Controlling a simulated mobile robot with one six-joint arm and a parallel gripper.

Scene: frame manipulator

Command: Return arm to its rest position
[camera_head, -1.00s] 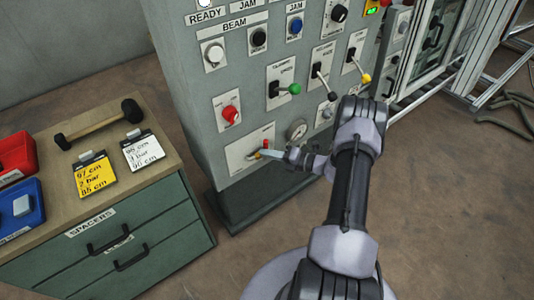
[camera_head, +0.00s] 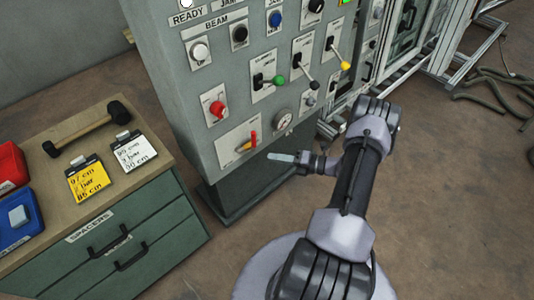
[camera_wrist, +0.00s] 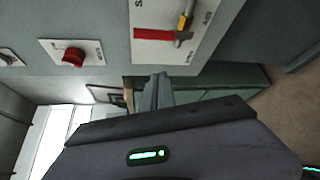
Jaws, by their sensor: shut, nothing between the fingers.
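My gripper (camera_head: 283,157) is shut and empty in the head view, in front of the lower part of the grey control panel (camera_head: 190,105) and apart from it. My arm bends from the lower middle of the picture up and then left to the gripper. In the wrist view the narrow closed fingers (camera_wrist: 157,92) point toward the cabinet side. A red and yellow handle valve (camera_head: 249,143) sits on a white plate just left of the gripper; it also shows at the top of the wrist view (camera_wrist: 165,36).
A green drawer cabinet (camera_head: 150,225) stands at left with a mallet (camera_head: 85,130), a yellow card (camera_head: 88,181), a white card (camera_head: 130,153) and red and blue boxes on top. The panel carries several knobs and levers. Hoses (camera_head: 500,90) lie at far right. Floor right of my arm is clear.

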